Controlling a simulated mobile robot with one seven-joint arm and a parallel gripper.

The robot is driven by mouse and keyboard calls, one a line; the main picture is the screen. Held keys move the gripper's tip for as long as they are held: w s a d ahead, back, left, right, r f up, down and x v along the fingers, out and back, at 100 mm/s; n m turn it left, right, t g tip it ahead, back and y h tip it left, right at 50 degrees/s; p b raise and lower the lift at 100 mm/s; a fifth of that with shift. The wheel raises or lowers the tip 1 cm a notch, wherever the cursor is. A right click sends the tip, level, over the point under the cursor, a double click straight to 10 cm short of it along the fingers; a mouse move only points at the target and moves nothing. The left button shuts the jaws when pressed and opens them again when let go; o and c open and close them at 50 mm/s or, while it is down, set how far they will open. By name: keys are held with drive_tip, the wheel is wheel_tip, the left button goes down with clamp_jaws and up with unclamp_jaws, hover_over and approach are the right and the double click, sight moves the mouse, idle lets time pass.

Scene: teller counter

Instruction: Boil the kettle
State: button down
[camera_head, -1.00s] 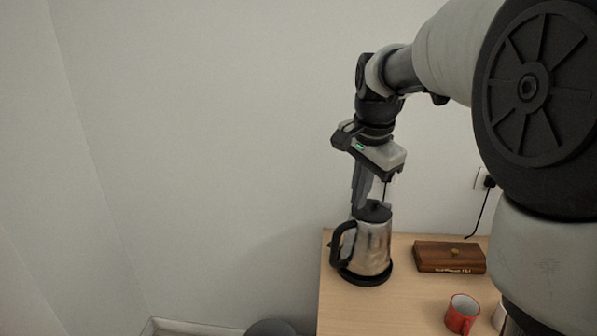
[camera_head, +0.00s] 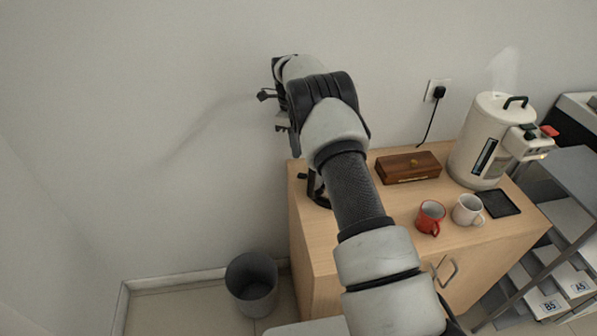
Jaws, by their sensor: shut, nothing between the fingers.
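The steel kettle stands at the left back corner of the wooden cabinet. My arm hides nearly all of it, and only its black handle (camera_head: 312,187) shows at the left of my forearm. Its lid, switch and base are hidden, so I cannot tell whether it is on. My gripper (camera_head: 266,97) is up near the wall, above and to the left of the kettle, and apart from it. It is seen partly from behind, is shut and holds nothing.
On the cabinet top (camera_head: 395,245) are a wooden box (camera_head: 408,168), a red mug (camera_head: 430,217), a white mug (camera_head: 467,210) and a black tray (camera_head: 497,203). A cream urn (camera_head: 482,140) steams at right. A plug sits in the wall socket (camera_head: 438,91). A grey bin (camera_head: 252,284) stands on the floor.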

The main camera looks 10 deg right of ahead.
sight(299, 175)
drive_tip(key=shift+f, duration=0.15)
drive_tip(key=shift+s+d+f+b, duration=0.15)
drive_tip(key=shift+f+b, duration=0.65)
drive_tip(key=shift+f, duration=0.95)
drive_tip(key=shift+s+d+f+b, duration=0.15)
drive_tip(key=shift+f+b, duration=0.6)
drive_tip(key=shift+f, duration=0.95)
drive_tip(key=shift+w+f, duration=0.1)
drive_tip(key=shift+f+b, duration=0.75)
drive_tip(key=shift+f, duration=0.05)
drive_tip(key=shift+r, duration=0.1)
drive_tip(key=shift+w+a+r+b, duration=0.15)
drive_tip(key=shift+w+a, duration=0.2)
drive_tip(key=shift+a, duration=0.15)
drive_tip(key=shift+w+a+r+b, duration=0.1)
drive_tip(key=shift+w+a+b, duration=0.05)
drive_tip(key=shift+w+a, duration=0.25)
drive_tip(key=shift+w+a+r, duration=0.15)
drive_tip(key=shift+a+r, duration=0.1)
drive_tip(key=shift+a, duration=0.1)
